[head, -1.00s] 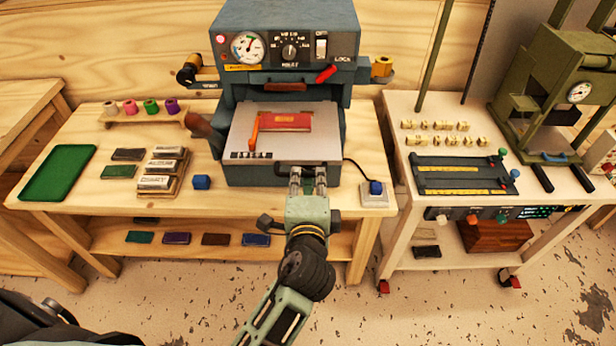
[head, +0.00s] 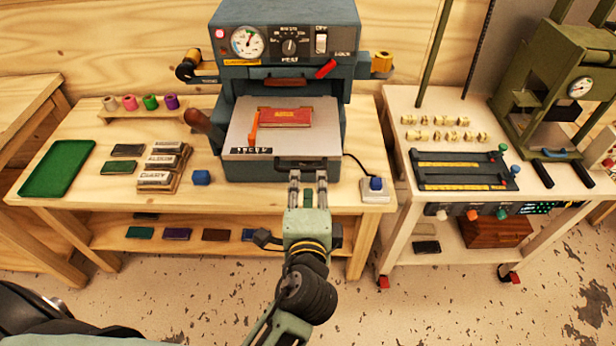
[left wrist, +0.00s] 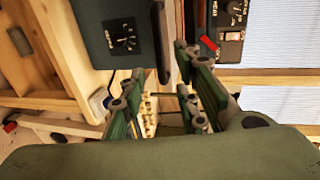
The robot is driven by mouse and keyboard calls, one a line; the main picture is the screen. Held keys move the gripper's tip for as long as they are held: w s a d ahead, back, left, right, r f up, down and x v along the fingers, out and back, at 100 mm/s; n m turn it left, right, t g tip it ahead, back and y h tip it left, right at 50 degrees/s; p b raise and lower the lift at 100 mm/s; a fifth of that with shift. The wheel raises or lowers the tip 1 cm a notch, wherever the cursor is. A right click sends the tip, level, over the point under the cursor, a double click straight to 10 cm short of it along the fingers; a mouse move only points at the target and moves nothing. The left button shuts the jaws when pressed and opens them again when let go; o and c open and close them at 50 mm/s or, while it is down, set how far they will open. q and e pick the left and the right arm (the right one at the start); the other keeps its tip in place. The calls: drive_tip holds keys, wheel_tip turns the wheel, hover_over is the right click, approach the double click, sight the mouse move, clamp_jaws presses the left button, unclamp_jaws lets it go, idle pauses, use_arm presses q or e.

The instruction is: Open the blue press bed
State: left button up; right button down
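The blue-grey press (head: 233,40) stands at the back of the wooden table. Its bed (head: 242,135) shows as a pale plate with a blue front, carrying a red book-like piece (head: 290,117). A dark bar handle (head: 308,163) runs along the bed's front. My left gripper (head: 308,176) is just in front of and below this handle, fingers apart and pointing at the press. In the left wrist view the open fingers (left wrist: 160,90) show, with a dark bar (left wrist: 159,42) beyond and between their tips; I cannot tell whether they touch it. My right gripper is not in view.
A grey box with a blue button (head: 375,188) sits right of the press, its cable running behind. A cart (head: 400,130) with a green press stands right.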

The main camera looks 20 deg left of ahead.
use_arm(q)
drive_tip(key=v, duration=0.7)
drive_tip(key=shift+s, duration=0.2)
drive_tip(key=shift+d, duration=0.1)
drive_tip(key=s+d+f+g+h+b, duration=0.1)
drive_tip(key=s+d+f+g+h, duration=0.1)
drive_tip(key=f, duration=1)
drive_tip(key=s+d+f+g+h+b, duration=0.1)
drive_tip(key=s+f+g, duration=0.1)
drive_tip(key=f, duration=1)
drive_tip(key=s+d+f+g+h+b, duration=0.1)
drive_tip(key=s+d+f+g+h, duration=0.1)
drive_tip(key=f, duration=1)
drive_tip(key=s+a+f+n+g+b, duration=0.1)
drive_tip(key=s+a+f+n+g, duration=0.25)
drive_tip(key=s+f, duration=0.5)
drive_tip(key=s+a+f+n+g+b, duration=0.15)
drive_tip(key=s+a+f, duration=0.35)
drive_tip(key=f, duration=0.7)
drive_tip(key=s+a+f+n+g, duration=0.1)
drive_tip(key=s+a+f+n, duration=0.2)
drive_tip(key=s, duration=0.4)
drive_tip(key=s+a+f+n+g, duration=0.2)
drive_tip(key=s+a+f+n, duration=0.2)
drive_tip(key=s+a+f, duration=0.1)
drive_tip(key=shift+s+a+y, duration=0.4)
drive_tip(key=shift+s+a, duration=0.1)
drive_tip(key=shift+s, duration=0.45)
